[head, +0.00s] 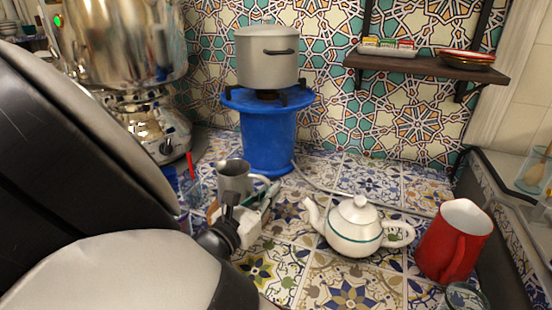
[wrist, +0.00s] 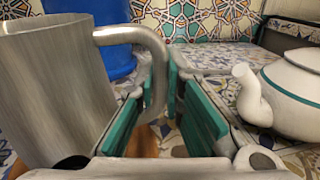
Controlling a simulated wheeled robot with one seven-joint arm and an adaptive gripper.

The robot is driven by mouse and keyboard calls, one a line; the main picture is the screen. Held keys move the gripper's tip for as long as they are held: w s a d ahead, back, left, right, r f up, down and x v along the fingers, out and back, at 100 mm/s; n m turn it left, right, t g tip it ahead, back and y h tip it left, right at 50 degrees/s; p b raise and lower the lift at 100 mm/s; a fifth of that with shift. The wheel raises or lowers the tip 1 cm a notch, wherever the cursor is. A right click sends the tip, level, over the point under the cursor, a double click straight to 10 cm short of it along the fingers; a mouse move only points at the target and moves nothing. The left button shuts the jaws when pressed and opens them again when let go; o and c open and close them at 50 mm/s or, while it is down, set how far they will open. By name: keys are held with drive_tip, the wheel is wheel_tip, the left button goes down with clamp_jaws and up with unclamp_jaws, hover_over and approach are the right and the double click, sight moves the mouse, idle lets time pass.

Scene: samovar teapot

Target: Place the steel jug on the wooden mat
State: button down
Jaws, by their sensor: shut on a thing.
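The steel jug (head: 234,178) is a grey metal mug-like vessel with a loop handle, upright at the centre left of the head view. It fills the left of the wrist view (wrist: 50,90). My gripper (head: 262,201) is at the jug's right side, shut on its handle. In the wrist view its teal-padded fingers (wrist: 172,88) lie on both sides of the handle. A small brown patch (wrist: 142,140) shows below the handle; I cannot tell if it is the wooden mat. The jug's base is hidden in the head view.
A white teapot (head: 355,227) stands close right of my gripper, and a red jug (head: 454,240) farther right. A blue stand (head: 267,135) with a pot (head: 267,55) is behind. A samovar (head: 130,45) is back left. A glass (head: 190,190) stands left of the steel jug.

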drive_tip(key=c, duration=2.1)
unclamp_jaws()
drive_tip(key=shift+f, duration=0.15)
drive_tip(key=o, duration=0.4)
drive_tip(key=shift+s+a+r, duration=0.1)
drive_tip(key=shift+s+r, duration=0.1)
drive_tip(key=p+v, duration=0.2)
drive_tip(key=v, duration=0.9)
drive_tip(key=shift+s+a, duration=0.15)
drive_tip(key=shift+s, duration=0.15)
